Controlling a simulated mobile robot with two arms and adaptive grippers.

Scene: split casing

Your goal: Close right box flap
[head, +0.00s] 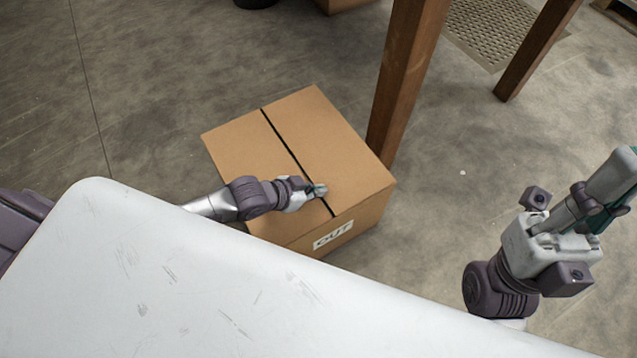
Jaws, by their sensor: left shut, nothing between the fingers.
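A brown cardboard box (290,225) stands on the floor near the middle of the head view, with a white label (333,234) on its front side. Its right flap (325,135) lies about flat across the top. The left flap (245,150) also lies about flat, with a narrow dark gap between the two. My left gripper (320,190) is shut and empty, over the front part of the top by the gap. I cannot tell if it touches the right flap. My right gripper (614,190) is at the right edge, away from the box; its finger opening is unclear.
A wooden post (402,80) stands close behind the box's right side, with another post (537,50) farther right. A perforated mat (492,28) lies behind them. The floor (450,215) right of the box is mostly clear.

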